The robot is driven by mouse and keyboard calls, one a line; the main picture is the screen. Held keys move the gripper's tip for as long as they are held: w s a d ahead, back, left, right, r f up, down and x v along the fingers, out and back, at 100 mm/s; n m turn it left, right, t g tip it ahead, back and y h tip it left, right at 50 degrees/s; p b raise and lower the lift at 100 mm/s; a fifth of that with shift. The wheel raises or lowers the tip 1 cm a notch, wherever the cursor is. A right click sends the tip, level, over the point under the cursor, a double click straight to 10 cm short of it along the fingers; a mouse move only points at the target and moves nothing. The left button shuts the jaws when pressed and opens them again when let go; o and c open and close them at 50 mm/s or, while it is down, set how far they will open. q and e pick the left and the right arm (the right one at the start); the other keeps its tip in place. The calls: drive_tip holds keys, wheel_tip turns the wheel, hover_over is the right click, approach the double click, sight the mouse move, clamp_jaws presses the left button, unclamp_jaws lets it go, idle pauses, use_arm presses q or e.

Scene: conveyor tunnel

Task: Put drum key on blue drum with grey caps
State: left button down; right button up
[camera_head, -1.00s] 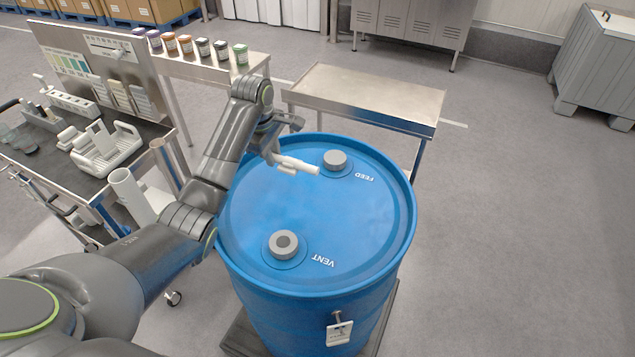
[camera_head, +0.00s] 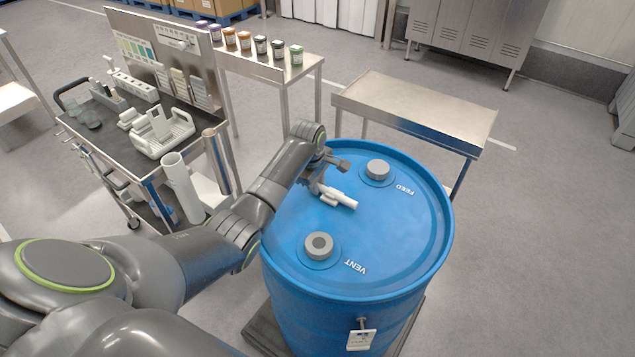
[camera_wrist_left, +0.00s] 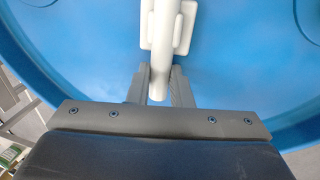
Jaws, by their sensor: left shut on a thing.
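The blue drum (camera_head: 390,225) stands right of centre in the head view. Its top has two grey caps, FEED (camera_head: 377,170) at the back and VENT (camera_head: 319,245) nearer me. My left gripper (camera_head: 322,186) is over the left part of the drum top, shut on a white tool (camera_head: 342,199), likely the drum key. The tool points right, between the two caps. In the left wrist view, the fingers (camera_wrist_left: 160,88) hold the white tube (camera_wrist_left: 160,60) with a wider white piece on it, blue drum top behind. I cannot tell whether the tool touches the drum. My right gripper is not in view.
A steel table (camera_head: 420,108) stands behind the drum. A cart (camera_head: 110,135) with a white rack is at the left, and a bench (camera_head: 262,68) with several small jars is at the back. A tag (camera_head: 361,340) hangs on the drum's front. Floor is clear at right.

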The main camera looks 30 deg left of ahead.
use_arm(q)
drive_tip(key=shift+f, duration=0.1)
drive_tip(key=c, duration=1.3)
unclamp_jaws()
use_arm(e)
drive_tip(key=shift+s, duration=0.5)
use_arm(q)
wheel_tip(320, 180, up, 12)
drive_tip(key=s+b, duration=0.1)
drive_tip(key=s, duration=0.1)
drive_tip(key=shift+s+a, duration=0.15)
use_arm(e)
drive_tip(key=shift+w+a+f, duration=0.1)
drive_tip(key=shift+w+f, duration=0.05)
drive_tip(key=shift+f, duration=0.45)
